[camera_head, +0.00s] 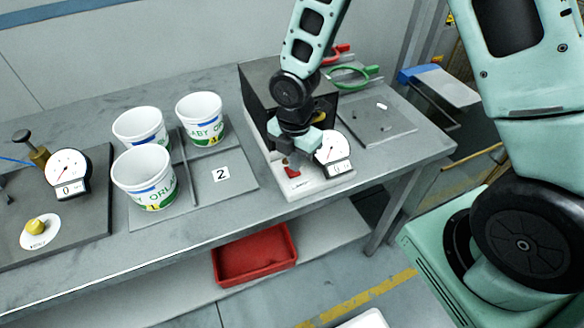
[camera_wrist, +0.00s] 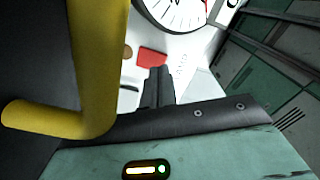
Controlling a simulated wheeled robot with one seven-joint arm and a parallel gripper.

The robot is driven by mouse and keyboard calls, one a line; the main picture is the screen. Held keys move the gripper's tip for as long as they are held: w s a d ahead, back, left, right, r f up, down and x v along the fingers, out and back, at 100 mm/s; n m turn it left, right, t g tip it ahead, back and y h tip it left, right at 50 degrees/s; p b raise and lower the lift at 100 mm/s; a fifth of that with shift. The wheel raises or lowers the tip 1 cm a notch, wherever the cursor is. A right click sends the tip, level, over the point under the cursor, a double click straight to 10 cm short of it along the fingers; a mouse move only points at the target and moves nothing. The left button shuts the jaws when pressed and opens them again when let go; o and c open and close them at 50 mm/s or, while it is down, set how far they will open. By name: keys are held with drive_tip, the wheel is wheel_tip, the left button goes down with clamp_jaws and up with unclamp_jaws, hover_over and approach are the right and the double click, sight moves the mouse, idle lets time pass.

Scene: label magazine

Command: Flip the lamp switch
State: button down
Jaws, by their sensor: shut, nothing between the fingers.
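A small red switch (camera_head: 292,172) sits on the white base plate (camera_head: 318,182) of a dark box-shaped device on the bench. I cannot read its label or tell which way it is set. In the wrist view the red switch (camera_wrist: 152,58) shows just beyond my fingertips. My gripper (camera_head: 288,160) is shut and empty, pointing down close above the switch. In the wrist view its dark fingers (camera_wrist: 158,86) are together, just below the red part in the picture. I cannot tell whether they touch it. No lamp can be made out clearly.
A dial gauge (camera_head: 333,150) stands right of my gripper, close to it. A yellow bent handle (camera_wrist: 100,95) is close on the left in the wrist view. White tubs (camera_head: 145,178) stand on a grey mat to the left. A red tray (camera_head: 255,254) is below the bench.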

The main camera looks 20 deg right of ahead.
sight(294, 174)
drive_tip(key=shift+f+b, duration=0.6)
drive_tip(key=shift+f, duration=0.25)
idle(0.8)
drive_tip(key=shift+r, duration=0.1)
wheel_tip(294, 174, up, 7)
drive_tip(key=p, duration=0.6)
drive_tip(key=shift+p, duration=0.35)
idle(0.3)
drive_tip(key=s+a+r+m+b, duration=0.3)
drive_tip(key=s+r+m+b, duration=0.1)
drive_tip(key=s+m, duration=0.4)
drive_tip(key=s+a+r+m+b, duration=0.3)
drive_tip(key=s+r+m, duration=0.3)
drive_tip(key=s, duration=0.6)
drive_tip(key=shift+a+m+y+b, duration=0.15)
drive_tip(key=shift+m+y+b, duration=0.3)
drive_tip(key=shift+m, duration=0.75)
